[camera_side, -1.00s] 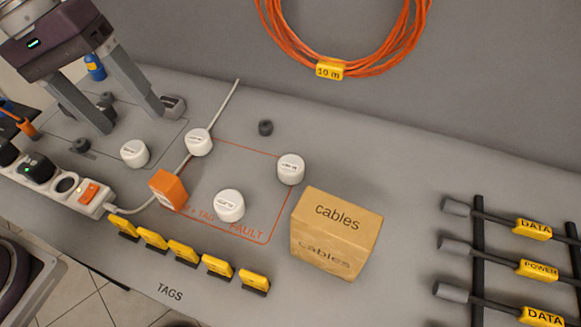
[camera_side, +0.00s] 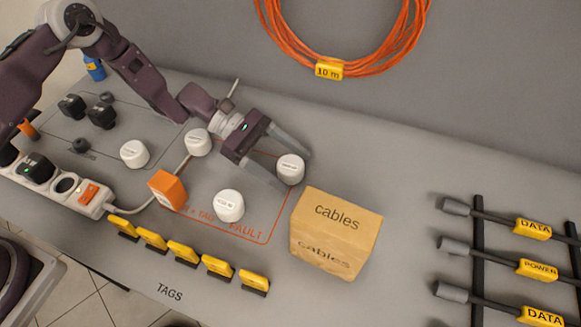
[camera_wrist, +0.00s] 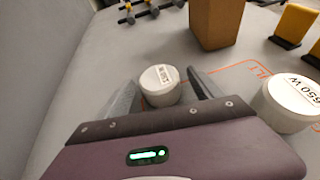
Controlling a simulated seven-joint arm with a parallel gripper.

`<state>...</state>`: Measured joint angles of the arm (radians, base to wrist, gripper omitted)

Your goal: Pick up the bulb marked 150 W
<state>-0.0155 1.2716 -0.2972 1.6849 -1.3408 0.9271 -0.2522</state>
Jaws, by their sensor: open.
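Several short white cylinders with printed tops stand on the bench. One white bulb (camera_side: 290,168), at the right edge of the red-outlined area, is between the two fingers of my gripper (camera_side: 297,170). The wrist view shows this bulb (camera_wrist: 160,87) between the fingertips of my gripper (camera_wrist: 163,80), its small turned label looking like 150 W. My gripper is open, low, with a finger on either side. A second bulb (camera_wrist: 292,103) reads 650 W in the wrist view, to the right. Other white bulbs stand at the front (camera_side: 229,206), left (camera_side: 134,153) and back left (camera_side: 198,142).
A cardboard box marked cables (camera_side: 336,232) stands close in front of my gripper, to the right. An orange block (camera_side: 167,190), a power strip (camera_side: 55,180) and yellow tags (camera_side: 184,253) lie left and front. Labelled cables (camera_side: 510,265) lie far right.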

